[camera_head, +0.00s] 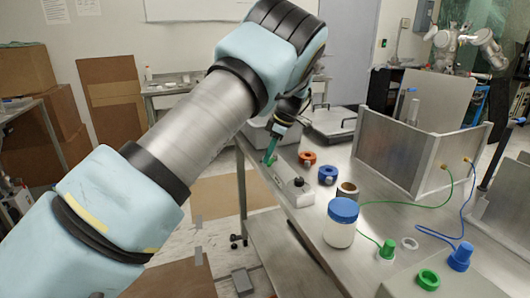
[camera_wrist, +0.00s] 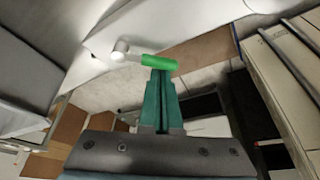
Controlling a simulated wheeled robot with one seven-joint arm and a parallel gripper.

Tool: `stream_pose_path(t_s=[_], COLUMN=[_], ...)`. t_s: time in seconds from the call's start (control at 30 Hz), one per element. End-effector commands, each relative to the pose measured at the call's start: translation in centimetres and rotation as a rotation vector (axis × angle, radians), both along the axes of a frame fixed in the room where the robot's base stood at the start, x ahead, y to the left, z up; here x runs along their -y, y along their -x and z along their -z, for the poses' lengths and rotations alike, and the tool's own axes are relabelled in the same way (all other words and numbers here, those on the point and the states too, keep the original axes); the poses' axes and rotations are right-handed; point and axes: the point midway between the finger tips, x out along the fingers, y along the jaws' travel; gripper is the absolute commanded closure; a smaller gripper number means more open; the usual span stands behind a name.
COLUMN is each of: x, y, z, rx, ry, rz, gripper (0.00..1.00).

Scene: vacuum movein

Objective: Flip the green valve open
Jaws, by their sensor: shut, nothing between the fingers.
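The green valve handle (camera_wrist: 160,63) is a bright green bar on a thin stem with a pale round knob at its left in the wrist view. In the head view the green handle (camera_head: 269,161) sits at the left edge of the steel table, beside a grey valve body (camera_head: 293,186). My gripper (camera_wrist: 158,76) has its teal fingers closed together with nothing between them. The fingertips are right at the handle in the wrist view; whether they touch it I cannot tell. In the head view my gripper (camera_head: 271,153) points down at the handle.
An orange ring part (camera_head: 307,158), a blue one (camera_head: 327,175), and a white jar with a blue lid (camera_head: 341,226) stand on the table (camera_head: 385,205). A metal box (camera_head: 392,157) is behind. Green and blue hoses lie at the right. Floor shows left of the table edge.

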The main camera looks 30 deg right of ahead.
Motion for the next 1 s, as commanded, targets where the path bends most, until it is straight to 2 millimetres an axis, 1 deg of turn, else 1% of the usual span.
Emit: stream_pose_path(t_s=[0.3,0.6,1.0], x=[1.1,2.0,2.6], y=[1.1,1.7,2.0], z=[-0.1,0.0,0.0], rx=[0.001,0.000,-0.001], ry=[-0.001,0.001,0.001], rz=[-0.290,-0.504,-0.502], gripper=[1.00,1.00,1.00])
